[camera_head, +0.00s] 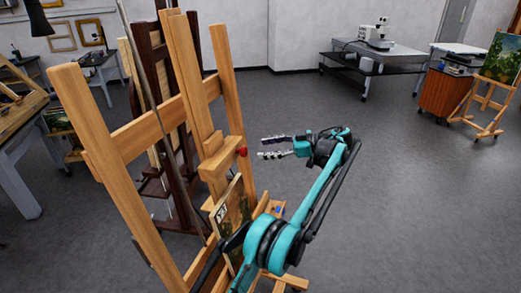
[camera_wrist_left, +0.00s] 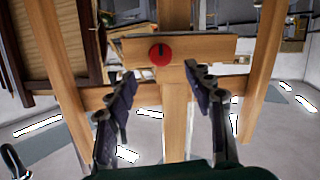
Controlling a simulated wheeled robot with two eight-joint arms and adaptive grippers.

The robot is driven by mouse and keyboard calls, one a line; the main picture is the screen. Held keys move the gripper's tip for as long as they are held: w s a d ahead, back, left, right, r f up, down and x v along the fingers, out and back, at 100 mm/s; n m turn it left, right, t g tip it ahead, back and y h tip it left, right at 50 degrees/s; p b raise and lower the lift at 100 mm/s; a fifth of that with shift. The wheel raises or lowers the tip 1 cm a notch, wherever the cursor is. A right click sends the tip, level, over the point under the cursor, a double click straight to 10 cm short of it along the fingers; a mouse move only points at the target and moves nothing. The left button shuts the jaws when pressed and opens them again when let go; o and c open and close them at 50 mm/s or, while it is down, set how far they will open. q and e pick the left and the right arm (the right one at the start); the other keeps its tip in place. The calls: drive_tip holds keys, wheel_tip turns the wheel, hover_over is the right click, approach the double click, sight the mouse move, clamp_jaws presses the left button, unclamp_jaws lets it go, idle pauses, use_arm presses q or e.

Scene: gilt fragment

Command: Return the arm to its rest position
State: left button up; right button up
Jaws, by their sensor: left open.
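My left arm, teal and black, rises from the bottom of the head view and bends back toward the easel. Its left gripper (camera_head: 262,147) is open and empty, with its two fingers pointing left at the wooden easel (camera_head: 215,95), a short way to the right of it. In the left wrist view the open gripper (camera_wrist_left: 161,76) faces the easel's crosspiece (camera_wrist_left: 205,48) and its red knob (camera_wrist_left: 160,54). The knob also shows in the head view (camera_head: 241,151). Nothing is between the fingers. My right gripper is not in view.
A small painting (camera_head: 225,215) stands low on the easel, close to my arm. A dark easel (camera_head: 198,70) stands behind it. A grey table (camera_head: 375,58), an orange-brown cabinet (camera_head: 444,93) and a small easel (camera_head: 487,93) stand at the back right. The floor (camera_head: 420,210) to the right is clear.

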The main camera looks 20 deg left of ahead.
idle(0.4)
use_arm(q)
drive_tip(key=s+f+m+t+h+b, duration=0.4)
drive_tip(key=s+f+m+h+b, duration=0.3)
drive_tip(key=s+f+m+b, duration=0.55)
drive_tip(key=s+d+f+m+t+h+b, duration=0.2)
drive_tip(key=s+d+f+m+h+b, duration=0.1)
drive_tip(key=s+f, duration=0.8)
drive_tip(key=s+d+f+m+t+h+b, duration=0.3)
drive_tip(key=s+d+f+m+b, duration=0.3)
drive_tip(key=s+f, duration=0.6)
drive_tip(key=shift+s+d+f+h+b, duration=0.15)
drive_tip(key=shift+s+f+h+b, duration=0.25)
drive_tip(key=shift+s+h, duration=0.45)
